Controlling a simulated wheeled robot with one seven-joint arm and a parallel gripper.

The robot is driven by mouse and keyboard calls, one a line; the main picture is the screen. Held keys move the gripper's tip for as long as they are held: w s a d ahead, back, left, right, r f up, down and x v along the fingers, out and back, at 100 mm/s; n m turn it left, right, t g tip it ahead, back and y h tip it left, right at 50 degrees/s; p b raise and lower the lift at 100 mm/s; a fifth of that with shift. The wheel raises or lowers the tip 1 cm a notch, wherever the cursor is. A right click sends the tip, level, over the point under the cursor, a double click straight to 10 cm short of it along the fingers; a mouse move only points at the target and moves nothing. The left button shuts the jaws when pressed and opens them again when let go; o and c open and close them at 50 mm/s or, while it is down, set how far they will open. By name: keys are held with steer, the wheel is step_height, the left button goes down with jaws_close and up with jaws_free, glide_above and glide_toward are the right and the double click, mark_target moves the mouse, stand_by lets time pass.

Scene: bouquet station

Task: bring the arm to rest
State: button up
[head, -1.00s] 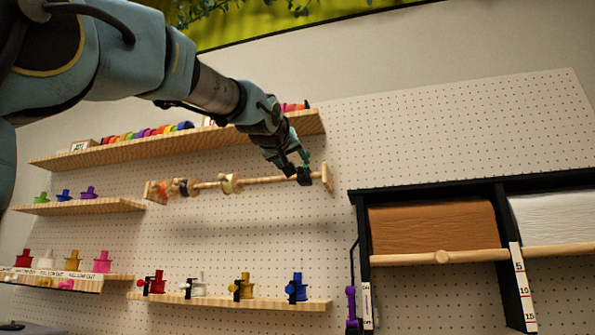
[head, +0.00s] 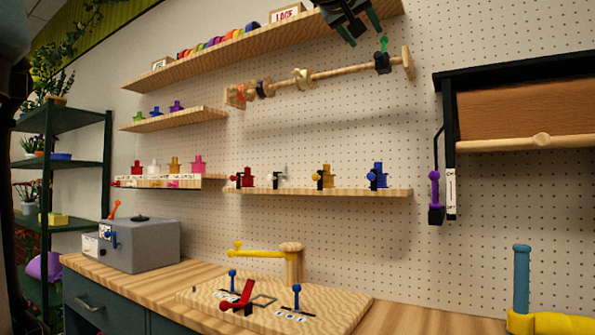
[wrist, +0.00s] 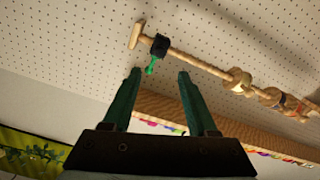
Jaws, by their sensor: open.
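My gripper (head: 352,28) shows at the top of the head view, in front of the pegboard wall and just left of the right end of a wooden rod. In the wrist view its two green fingers (wrist: 158,92) stand apart with nothing between them. A black holder with a green handle (head: 382,60) sits near the rod's right end. It also shows in the wrist view (wrist: 158,48), beyond the fingertips and apart from them. Most of my arm is outside the head view.
The wooden rod (head: 340,71) carries several spools. Shelves (head: 300,191) with coloured items line the pegboard. A paper roll rack (head: 520,75) is at the right. Below stand a grey box (head: 150,250), a wooden board with levers (head: 340,305) and a blue post (head: 521,275). A plant rack (head: 60,170) is at left.

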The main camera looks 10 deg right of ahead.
steer(key=w+a+f+n+g+y+p, duration=0.1)
steer(key=w+a+f+y, duration=0.3)
steer(key=f, duration=0.7)
steer(key=w+a+f+g+y+p, duration=0.15)
steer(key=w+a+f, duration=0.35)
steer(key=f, duration=0.6)
steer(key=w+a+f+n+g+y+p, duration=0.15)
steer(key=w+a+f, duration=0.3)
steer(key=f, duration=0.65)
steer(key=s+a+f+g+y+p, duration=0.1)
steer(key=s+a+f+g+y, duration=0.1)
steer(key=a+f, duration=0.4)
steer(key=s+a+f+g+y, duration=0.1)
steer(key=a+f, duration=0.2)
steer(key=f, duration=0.6)
steer(key=s+a+f+n+g+y+p, duration=0.1)
steer(key=s+a+f+g, duration=0.3)
steer(key=s+a+f, duration=0.6)
steer(key=s+f+y, duration=0.1)
steer(key=s+f, duration=0.1)
steer(key=s, duration=0.1)
steer(key=shift+s+a+f+g+p, duration=0.15)
steer(key=shift+s+f+g+p, duration=0.15)
steer(key=shift+s+f+p, duration=0.1)
steer(key=shift+c, duration=0.3)
